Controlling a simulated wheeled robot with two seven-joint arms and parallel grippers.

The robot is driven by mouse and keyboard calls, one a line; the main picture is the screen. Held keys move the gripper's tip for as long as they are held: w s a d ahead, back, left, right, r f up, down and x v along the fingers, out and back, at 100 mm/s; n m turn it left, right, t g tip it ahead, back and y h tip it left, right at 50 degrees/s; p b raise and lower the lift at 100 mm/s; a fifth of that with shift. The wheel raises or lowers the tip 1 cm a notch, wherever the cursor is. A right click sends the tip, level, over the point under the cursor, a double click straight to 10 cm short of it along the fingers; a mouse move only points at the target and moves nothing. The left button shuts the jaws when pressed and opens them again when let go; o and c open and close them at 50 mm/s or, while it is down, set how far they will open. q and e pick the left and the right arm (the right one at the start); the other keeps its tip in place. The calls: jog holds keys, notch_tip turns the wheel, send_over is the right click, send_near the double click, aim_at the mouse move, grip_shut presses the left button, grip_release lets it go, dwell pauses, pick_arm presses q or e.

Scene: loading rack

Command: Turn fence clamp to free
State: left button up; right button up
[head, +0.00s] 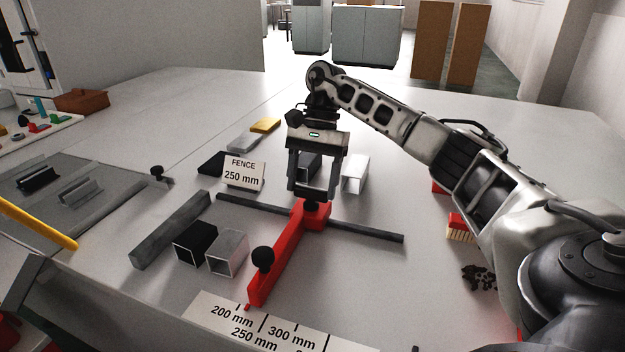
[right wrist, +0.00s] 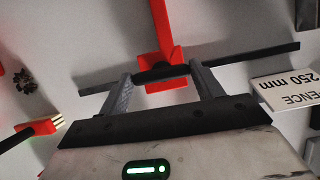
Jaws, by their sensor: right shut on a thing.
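The red fence (head: 285,258) lies across a dark rail (head: 362,233) on the table, with a round black knob (head: 264,257) standing on its near end. At its far end is the dark fence clamp knob (head: 315,204), mostly hidden in the head view. My right gripper (head: 314,194) reaches down over that end and is shut on the clamp knob. In the right wrist view the dark knob (right wrist: 160,73) lies between the two fingers, above the red block (right wrist: 168,88). My left gripper is not in view.
A white sign (head: 243,172) reading "FENCE 250 mm" stands left of the gripper. A scale strip (head: 270,328) is at the near edge. Square tubes (head: 228,250) and a dark bar (head: 170,230) lie to the left. A red brush (head: 461,226) lies under my right arm.

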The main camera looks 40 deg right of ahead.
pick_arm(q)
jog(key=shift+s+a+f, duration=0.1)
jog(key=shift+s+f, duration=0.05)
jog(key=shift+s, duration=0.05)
pick_arm(e)
jog(key=shift+n, duration=0.3)
jog(key=o, duration=1)
jog(key=shift+r, duration=0.1)
jog(key=shift+w+d+r, duration=0.1)
jog(key=shift+d+r, duration=0.05)
jog(key=shift+r, duration=0.1)
pick_arm(q)
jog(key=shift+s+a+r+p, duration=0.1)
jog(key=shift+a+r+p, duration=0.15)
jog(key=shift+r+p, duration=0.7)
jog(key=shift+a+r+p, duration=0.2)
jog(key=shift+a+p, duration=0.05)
jog(key=shift+p, duration=1.25)
pick_arm(e)
jog(key=shift+v, duration=7.6)
